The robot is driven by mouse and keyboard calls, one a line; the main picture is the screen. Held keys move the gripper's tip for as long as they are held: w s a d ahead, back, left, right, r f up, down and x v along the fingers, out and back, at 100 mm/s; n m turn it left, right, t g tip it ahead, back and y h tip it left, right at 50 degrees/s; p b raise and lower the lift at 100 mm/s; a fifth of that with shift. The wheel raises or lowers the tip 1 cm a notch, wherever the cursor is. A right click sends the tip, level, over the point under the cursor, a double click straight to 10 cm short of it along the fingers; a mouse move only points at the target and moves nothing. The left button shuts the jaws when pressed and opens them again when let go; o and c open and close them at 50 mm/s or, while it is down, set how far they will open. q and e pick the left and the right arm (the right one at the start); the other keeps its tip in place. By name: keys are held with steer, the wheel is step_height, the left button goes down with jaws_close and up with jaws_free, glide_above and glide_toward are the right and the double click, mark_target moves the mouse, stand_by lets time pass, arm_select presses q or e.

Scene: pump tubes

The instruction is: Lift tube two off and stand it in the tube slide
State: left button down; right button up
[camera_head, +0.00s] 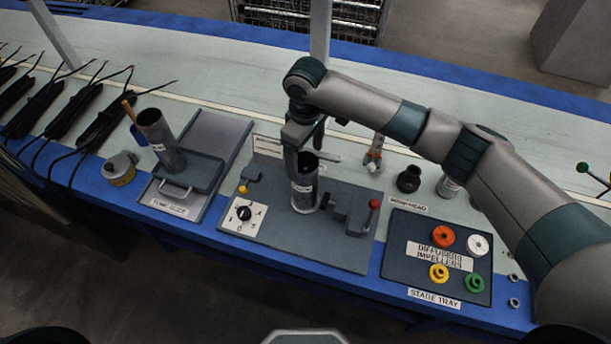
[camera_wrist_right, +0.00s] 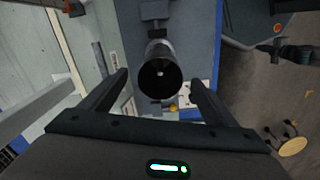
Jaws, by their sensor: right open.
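A dark grey tube (camera_head: 304,186) with a white label too small to read stands upright in the middle of the grey fixture plate (camera_head: 275,247). My right gripper (camera_head: 303,150) is pointed down over the tube on the fixture, open and empty. In the right wrist view, the open mouth of that tube (camera_wrist_right: 160,77) shows between the spread fingers of my right gripper (camera_wrist_right: 158,88), with a gap on each side.
The fixture carries a black dial (camera_head: 243,213), a yellow knob (camera_head: 242,189) and a red-knobbed lever (camera_head: 374,204). The stage tray (camera_head: 402,270) with coloured rings lies at right. Black cables (camera_head: 90,125) lie at far left. The belt (camera_head: 220,65) behind is mostly clear.

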mark_target(305, 189)
step_height(305, 189, down, 11)
steer(key=shift+r+p, duration=0.15)
steer(key=shift+p, duration=0.7)
steer(key=c, duration=1.4)
steer(key=shift+r+p, duration=0.65)
steer(key=shift+p, duration=0.1)
steer(key=shift+r, duration=0.2)
